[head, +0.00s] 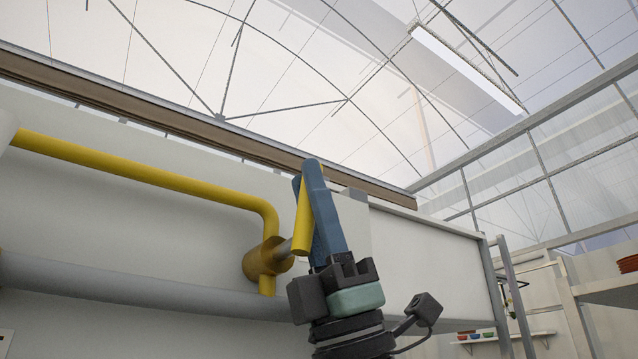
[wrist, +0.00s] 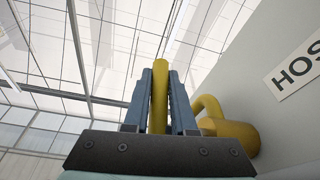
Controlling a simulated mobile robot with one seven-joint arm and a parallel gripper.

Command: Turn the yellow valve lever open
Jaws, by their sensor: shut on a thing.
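The yellow valve lever (head: 303,222) is a short bar beside the brass-coloured valve body (head: 264,261), joined to it by a grey stem. It stands near upright, leaning slightly right at the top. My gripper (head: 313,180) reaches up from below and is shut on the lever. In the wrist view the lever (wrist: 159,95) sits between the two blue fingers of my gripper (wrist: 160,85). The valve body (wrist: 235,135) shows to the right there. Part of the lever is hidden behind a finger in the head view.
A yellow pipe (head: 150,173) runs along the white wall panel and bends down into the valve. A thick grey pipe (head: 130,282) runs below it. A sign (wrist: 296,68) reading "HOS" is on the wall. A shelf with small coloured pots (head: 488,335) is at lower right.

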